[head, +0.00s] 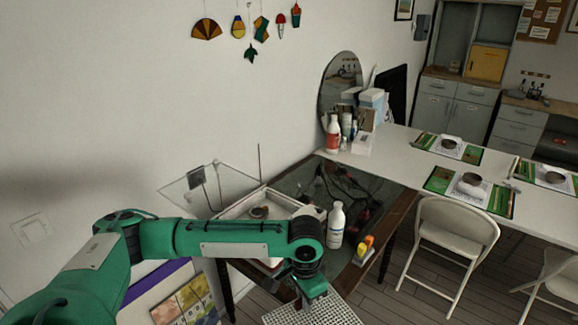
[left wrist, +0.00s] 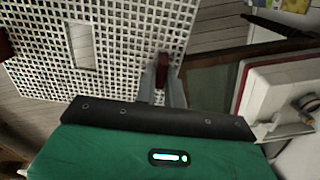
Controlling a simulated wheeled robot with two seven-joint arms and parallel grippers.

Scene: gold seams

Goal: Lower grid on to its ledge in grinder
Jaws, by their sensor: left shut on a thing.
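The grid (head: 338,312) is a white lattice panel at the bottom of the head view, cut off by the frame edge. In the left wrist view the grid (left wrist: 120,45) fills the upper left and has a rectangular opening. My left gripper (head: 312,297) is shut on the grid's edge; its fingers (left wrist: 162,78) also show in the left wrist view. The grid is held out in front of the table, apart from the grinder. The grinder (head: 238,206) is a white tray-like body, partly hidden behind my arm; a white and red part (left wrist: 270,85) shows at the right in the left wrist view. Its ledge is not clearly visible. My right gripper is out of view.
A clear shield (head: 222,186) stands behind the grinder. A folding chair (head: 455,230) is at the right. A poster (head: 185,300) is below my arm.

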